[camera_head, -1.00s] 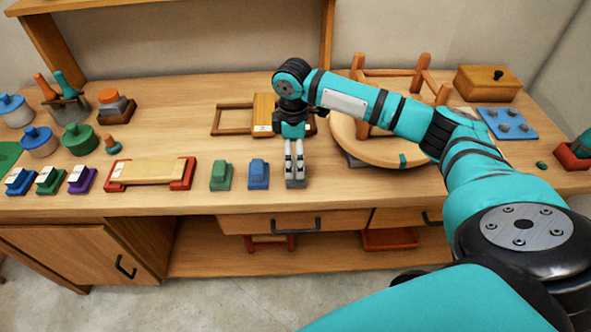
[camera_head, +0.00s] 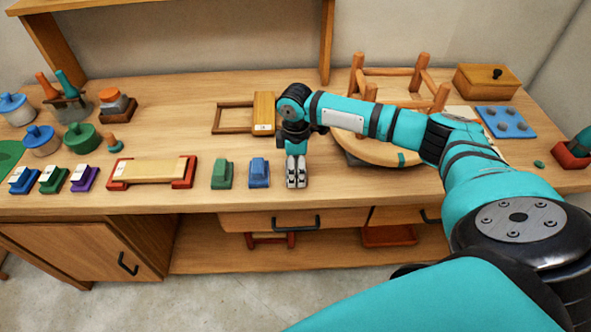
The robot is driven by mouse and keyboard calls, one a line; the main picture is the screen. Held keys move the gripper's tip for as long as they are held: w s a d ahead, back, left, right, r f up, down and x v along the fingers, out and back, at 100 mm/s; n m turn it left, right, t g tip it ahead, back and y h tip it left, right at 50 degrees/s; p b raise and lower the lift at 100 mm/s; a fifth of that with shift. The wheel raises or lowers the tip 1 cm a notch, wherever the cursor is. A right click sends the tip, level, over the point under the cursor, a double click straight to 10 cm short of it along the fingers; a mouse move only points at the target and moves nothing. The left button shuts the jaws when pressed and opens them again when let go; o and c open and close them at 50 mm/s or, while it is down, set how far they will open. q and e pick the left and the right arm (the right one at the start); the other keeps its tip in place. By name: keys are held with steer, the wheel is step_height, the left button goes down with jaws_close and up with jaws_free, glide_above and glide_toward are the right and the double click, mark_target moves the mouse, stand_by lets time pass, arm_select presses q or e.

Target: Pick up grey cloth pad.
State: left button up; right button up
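My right gripper (camera_head: 296,180) points straight down near the front of the bench, just right of the blue block (camera_head: 259,172). Its two pale fingers are close together, with grey at their tips. A small grey shape at the tips, in line with the green block (camera_head: 222,174) and the blue block, may be the grey cloth pad. The fingers cover most of it, so I cannot tell pad from fingertips or whether they grip it. My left gripper is not in view.
A round stool seat (camera_head: 372,152) with its legs up lies behind my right arm. A wooden frame (camera_head: 233,118) is behind the gripper. A red-ended wooden holder (camera_head: 150,170) and several coloured blocks fill the left. A blue tray (camera_head: 490,112) is at the right.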

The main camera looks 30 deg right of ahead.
mark_target(295, 158)
steer(key=c, duration=0.5)
steer(key=shift+r, duration=0.1)
steer(key=shift+r, duration=0.55)
step_height(295, 158, up, 2)
steer(key=shift+r+b, duration=0.1)
steer(key=shift+b, duration=0.5)
steer(key=s+a, duration=0.3)
steer(key=a, duration=0.1)
steer(key=s+a+r+b, duration=0.1)
steer(key=s+a, duration=0.3)
steer(key=s+a+b, duration=0.1)
steer(key=s+a, duration=0.2)
steer(key=a, duration=0.1)
steer(key=shift+s+r, duration=0.3)
steer(key=shift+s, duration=0.05)
